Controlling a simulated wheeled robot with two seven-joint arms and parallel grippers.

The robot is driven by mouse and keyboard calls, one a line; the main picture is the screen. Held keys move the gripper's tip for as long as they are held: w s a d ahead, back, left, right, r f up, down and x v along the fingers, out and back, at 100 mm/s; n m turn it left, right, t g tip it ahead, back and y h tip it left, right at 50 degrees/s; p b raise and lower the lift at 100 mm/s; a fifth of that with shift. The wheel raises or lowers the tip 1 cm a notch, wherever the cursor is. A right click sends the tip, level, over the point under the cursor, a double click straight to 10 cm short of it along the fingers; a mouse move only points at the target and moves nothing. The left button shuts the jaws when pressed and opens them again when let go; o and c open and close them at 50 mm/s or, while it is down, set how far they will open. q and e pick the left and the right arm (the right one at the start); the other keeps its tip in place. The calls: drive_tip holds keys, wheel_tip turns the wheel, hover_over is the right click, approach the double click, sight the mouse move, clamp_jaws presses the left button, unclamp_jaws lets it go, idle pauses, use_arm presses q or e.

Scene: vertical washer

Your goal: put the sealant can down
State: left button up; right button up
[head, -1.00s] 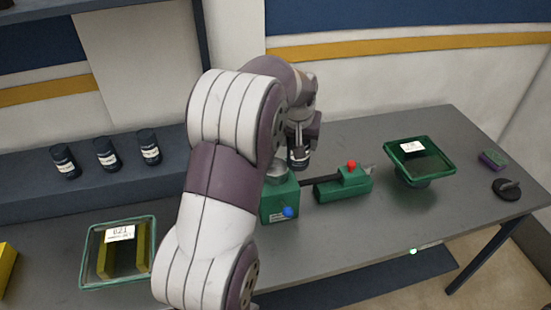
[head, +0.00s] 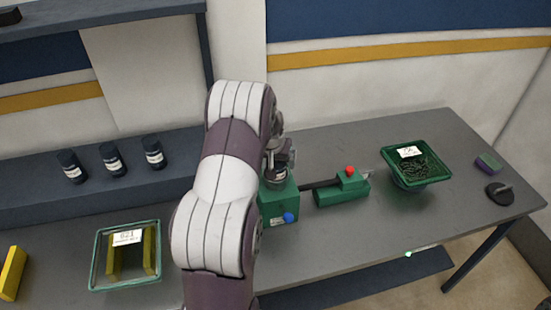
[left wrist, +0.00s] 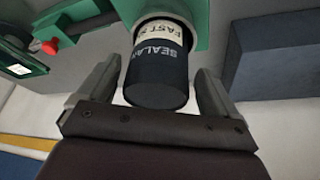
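The sealant can (left wrist: 157,70) is dark with a pale label band reading "SEALANT" and "FAST". In the left wrist view it stands between the two fingers of my left gripper (left wrist: 157,82), with a narrow gap on each side, so the gripper looks open around it. The can's far end meets the green washer unit (left wrist: 115,12). In the head view the can (head: 277,174) is partly hidden by my gripper (head: 279,158) and sits at the top of the green block (head: 278,207) with the blue knob. My right gripper is out of view.
Several similar dark cans, one here (head: 112,159), stand on the raised shelf at left. A green unit with a red knob (head: 342,190) adjoins the block. A green bin (head: 417,164) with dark contents is at right, and another bin (head: 125,256) at front left.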

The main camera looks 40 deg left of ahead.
use_arm(q)
drive_tip(key=shift+r, duration=0.2)
drive_tip(key=b+v, duration=0.3)
drive_tip(key=v, duration=0.8)
drive_tip(key=s+d+f+m+g+h, duration=0.1)
drive_tip(key=s+d+f, duration=0.3)
drive_tip(key=s+d, duration=0.4)
drive_tip(key=s+d+f+m+g, duration=0.1)
drive_tip(key=s+d+f+m, duration=0.3)
drive_tip(key=s+d, duration=0.4)
drive_tip(key=d, duration=0.6)
drive_tip(key=shift+s+d+g+h, duration=0.3)
drive_tip(key=shift+s+g+h, duration=0.05)
drive_tip(key=shift+g+h, duration=0.05)
drive_tip(key=shift+s, duration=0.15)
drive_tip(key=shift+a, duration=0.1)
